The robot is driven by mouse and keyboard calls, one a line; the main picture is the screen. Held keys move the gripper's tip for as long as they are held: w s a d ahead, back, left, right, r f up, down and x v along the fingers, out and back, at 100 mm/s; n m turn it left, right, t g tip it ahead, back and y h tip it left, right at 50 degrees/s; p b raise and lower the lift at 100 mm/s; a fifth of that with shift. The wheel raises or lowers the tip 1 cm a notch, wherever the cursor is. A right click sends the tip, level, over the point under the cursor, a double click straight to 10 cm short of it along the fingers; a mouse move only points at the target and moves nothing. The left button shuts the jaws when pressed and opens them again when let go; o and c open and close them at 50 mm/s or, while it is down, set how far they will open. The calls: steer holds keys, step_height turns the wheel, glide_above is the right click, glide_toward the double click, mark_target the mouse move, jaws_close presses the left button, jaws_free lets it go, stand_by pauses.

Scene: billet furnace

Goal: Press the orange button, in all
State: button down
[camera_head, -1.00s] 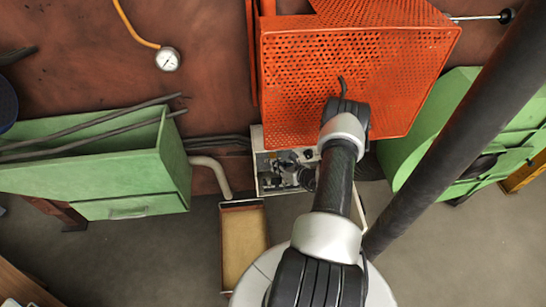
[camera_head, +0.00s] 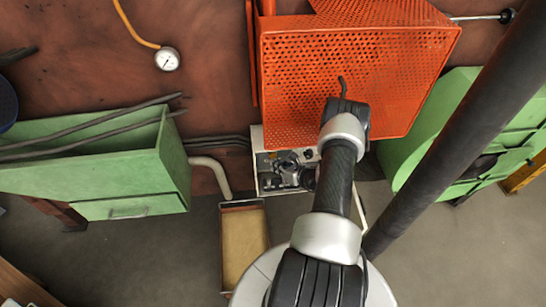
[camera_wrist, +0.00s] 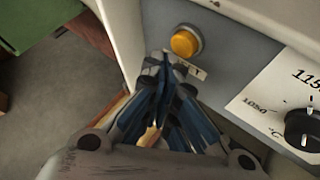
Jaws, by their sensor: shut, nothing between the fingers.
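The orange button (camera_wrist: 186,41) is round and sits in a metal collar on a grey panel (camera_wrist: 238,62) in the wrist view. A small label lies just below it, partly covered by my fingers. My gripper (camera_wrist: 168,62) is shut and empty, with its fingertips just below the button in the picture. I cannot tell whether they touch the panel. In the head view my gripper (camera_head: 292,172) is beside the white-framed box under the red mesh guard, partly hidden by my arm.
A black knob (camera_wrist: 304,128) with a temperature scale is right of the button. In the head view, a red mesh guard (camera_head: 340,75) overhangs the box. Green cabinets stand left (camera_head: 120,170) and right (camera_head: 440,140). A tray (camera_head: 243,245) lies below the box.

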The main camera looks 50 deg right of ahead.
steer(key=shift+w+d+b, duration=0.25)
steer(key=shift+w+b, duration=0.05)
steer(key=shift+b, duration=0.05)
steer(key=shift+w+d+b, duration=0.3)
steer(key=shift+w, duration=0.05)
stand_by(0.6)
stand_by(0.4)
steer(key=shift+s+a, duration=0.55)
steer(key=shift+s, duration=0.1)
steer(key=shift+s+p, duration=0.1)
steer(key=shift+p, duration=0.2)
steer(key=s+a+p, duration=0.1)
steer(key=s+a, duration=0.2)
steer(key=shift+s+a, duration=0.1)
steer(key=shift+s, duration=0.25)
stand_by(0.5)
